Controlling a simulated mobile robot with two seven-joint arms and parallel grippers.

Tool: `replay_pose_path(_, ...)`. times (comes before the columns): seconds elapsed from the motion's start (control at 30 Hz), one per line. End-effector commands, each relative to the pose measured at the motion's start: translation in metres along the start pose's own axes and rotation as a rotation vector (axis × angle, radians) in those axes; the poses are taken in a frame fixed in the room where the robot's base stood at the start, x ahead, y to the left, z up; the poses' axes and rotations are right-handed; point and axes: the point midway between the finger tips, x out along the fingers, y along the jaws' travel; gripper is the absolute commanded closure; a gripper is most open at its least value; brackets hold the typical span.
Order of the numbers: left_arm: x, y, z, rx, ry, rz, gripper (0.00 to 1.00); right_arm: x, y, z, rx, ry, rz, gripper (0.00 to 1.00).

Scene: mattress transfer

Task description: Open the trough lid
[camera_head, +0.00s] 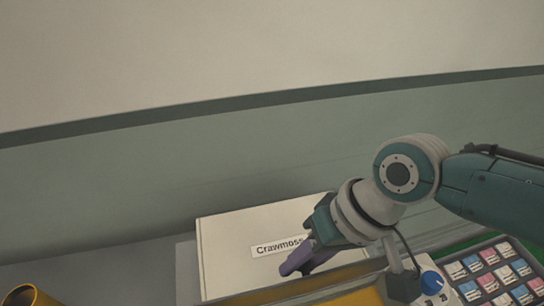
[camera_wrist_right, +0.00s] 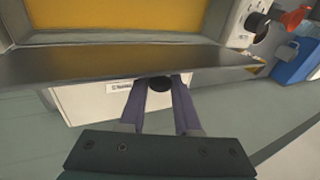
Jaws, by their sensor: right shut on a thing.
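In the head view a yellow-brown strip (camera_head: 335,297) runs along the bottom below the gripper. My right gripper (camera_head: 298,264) has purple fingers, shut on a small black knob (camera_wrist_right: 159,84) at the panel's edge. How far the lid stands open is unclear. My left gripper is out of view.
A tray of small coloured packets (camera_head: 495,275) and a blue dial (camera_head: 432,282) lie to the right in the head view. A yellow cylinder (camera_head: 22,296) stands at the lower left. A green wall (camera_head: 110,195) rises behind the box. A red part (camera_wrist_right: 292,20) and a blue container (camera_wrist_right: 298,60) show in the wrist view.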

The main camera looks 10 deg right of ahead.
Motion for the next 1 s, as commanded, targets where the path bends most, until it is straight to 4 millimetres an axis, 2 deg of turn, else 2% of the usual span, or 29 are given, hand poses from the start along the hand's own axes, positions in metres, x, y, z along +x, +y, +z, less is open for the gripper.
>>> replay_pose_path(0.03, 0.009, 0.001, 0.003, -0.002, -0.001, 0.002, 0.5, 0.005, 0.0, -0.004, 0.011, -0.019, -0.003, 1.0)
replay_pose_path(0.3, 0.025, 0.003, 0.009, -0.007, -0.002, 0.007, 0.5, 0.007, 0.002, -0.011, 0.055, -0.126, -0.002, 1.0)
replay_pose_path(0.9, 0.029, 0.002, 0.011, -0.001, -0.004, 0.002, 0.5, 0.006, 0.003, -0.012, 0.071, -0.164, 0.001, 1.0)
replay_pose_path(0.93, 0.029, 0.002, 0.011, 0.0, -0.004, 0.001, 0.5, 0.006, 0.003, -0.012, 0.071, -0.163, 0.001, 0.66)
replay_pose_path(1.0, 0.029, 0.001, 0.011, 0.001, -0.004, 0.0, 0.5, 0.006, 0.003, -0.012, 0.07, -0.163, 0.002, 0.58)
